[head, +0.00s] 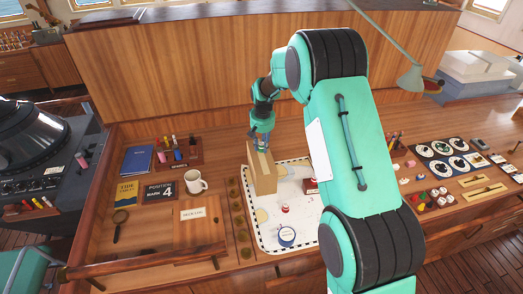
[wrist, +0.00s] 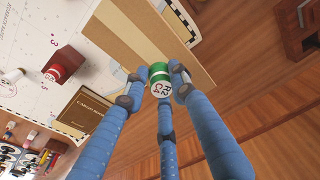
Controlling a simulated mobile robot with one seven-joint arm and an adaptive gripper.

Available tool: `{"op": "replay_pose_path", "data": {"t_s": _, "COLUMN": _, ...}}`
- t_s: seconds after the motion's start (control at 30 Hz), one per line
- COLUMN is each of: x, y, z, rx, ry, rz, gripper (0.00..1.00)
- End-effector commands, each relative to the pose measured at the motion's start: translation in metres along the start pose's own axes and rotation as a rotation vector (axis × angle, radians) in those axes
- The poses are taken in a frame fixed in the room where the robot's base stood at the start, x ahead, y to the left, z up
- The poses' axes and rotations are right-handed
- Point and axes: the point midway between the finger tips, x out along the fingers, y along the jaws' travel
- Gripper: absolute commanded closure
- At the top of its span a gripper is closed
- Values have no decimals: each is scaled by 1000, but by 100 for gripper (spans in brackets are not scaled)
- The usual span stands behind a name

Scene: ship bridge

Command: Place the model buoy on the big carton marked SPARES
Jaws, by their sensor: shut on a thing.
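My gripper (head: 262,143) is over the chart area in the head view. In the wrist view its blue fingers (wrist: 160,84) are shut on a small model buoy (wrist: 160,72), green and white with red and dark lettering on its end. A tall tan carton (head: 264,176) stands upright on the chart below my gripper. It shows in the wrist view (wrist: 140,38) just beyond the buoy. I cannot tell whether the buoy touches the carton. In the head view the buoy is too small to make out between the fingers.
A dark book-like box (wrist: 92,118) is beside the carton in the wrist view. A white mug (head: 196,182) stands left. Dials and small pieces crowd the right.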

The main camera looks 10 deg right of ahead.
Motion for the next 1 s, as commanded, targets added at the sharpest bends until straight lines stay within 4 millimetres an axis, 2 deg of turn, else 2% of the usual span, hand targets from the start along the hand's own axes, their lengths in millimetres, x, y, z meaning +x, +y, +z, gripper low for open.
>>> {"op": "replay_pose_path", "data": {"t_s": 0.47, "x": 2, "y": 0, "z": -5, "rx": 0, "ry": -1, "rz": 0, "gripper": 89}}
{"op": "replay_pose_path", "data": {"t_s": 0.8, "x": 30, "y": 0, "z": -2, "rx": 0, "ry": -2, "rz": 0, "gripper": 89}}
{"op": "replay_pose_path", "data": {"t_s": 1.0, "x": 36, "y": 0, "z": -2, "rx": 0, "ry": 1, "rz": 0, "gripper": 89}}
